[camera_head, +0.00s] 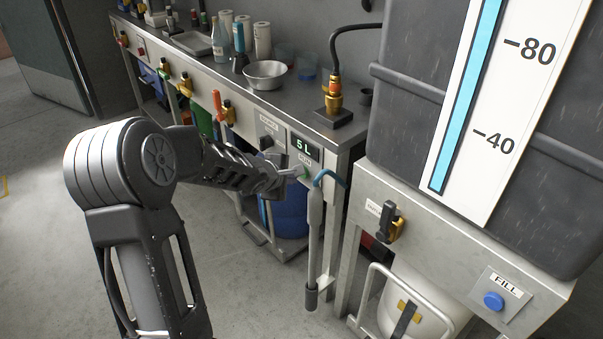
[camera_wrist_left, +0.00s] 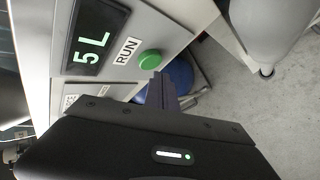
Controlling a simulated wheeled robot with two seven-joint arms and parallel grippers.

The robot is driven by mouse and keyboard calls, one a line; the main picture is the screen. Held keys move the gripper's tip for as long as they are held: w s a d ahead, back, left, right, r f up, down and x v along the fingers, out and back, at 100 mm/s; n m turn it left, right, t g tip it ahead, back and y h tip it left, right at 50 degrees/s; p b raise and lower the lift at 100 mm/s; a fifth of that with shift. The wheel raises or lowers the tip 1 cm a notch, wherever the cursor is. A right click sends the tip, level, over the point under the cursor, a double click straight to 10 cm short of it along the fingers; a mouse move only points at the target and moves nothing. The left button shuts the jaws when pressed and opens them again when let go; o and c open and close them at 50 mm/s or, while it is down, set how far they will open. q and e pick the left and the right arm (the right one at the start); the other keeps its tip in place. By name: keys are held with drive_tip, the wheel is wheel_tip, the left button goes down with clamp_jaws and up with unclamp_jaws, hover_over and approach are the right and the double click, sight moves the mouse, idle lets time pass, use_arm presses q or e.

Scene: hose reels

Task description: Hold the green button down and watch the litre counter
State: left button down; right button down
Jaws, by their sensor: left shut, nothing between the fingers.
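The green button (camera_head: 304,173) is on the front panel of the bench, under the litre counter (camera_head: 304,147), which reads 5 L. In the left wrist view the round green button (camera_wrist_left: 149,60) sits beside a RUN label, and the counter (camera_wrist_left: 92,38) also reads 5 L. My left gripper (camera_head: 295,172) is shut and empty, its tips right at the button. In the wrist view the shut fingertips (camera_wrist_left: 160,82) overlap the button's lower edge. I cannot tell whether they touch it or whether it is pressed in. My right gripper is out of view.
A blue drum (camera_head: 288,213) stands below the panel. A grey tank with a level scale (camera_head: 465,110) and a blue FILL button (camera_head: 493,301) are at right.

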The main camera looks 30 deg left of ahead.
use_arm(q)
drive_tip(key=shift+w, duration=0.15)
drive_tip(key=shift+w+d, duration=0.1)
drive_tip(key=shift+w, duration=0.1)
drive_tip(key=shift+w+d, duration=0.2)
drive_tip(key=shift+w, duration=0.4)
idle(2.1)
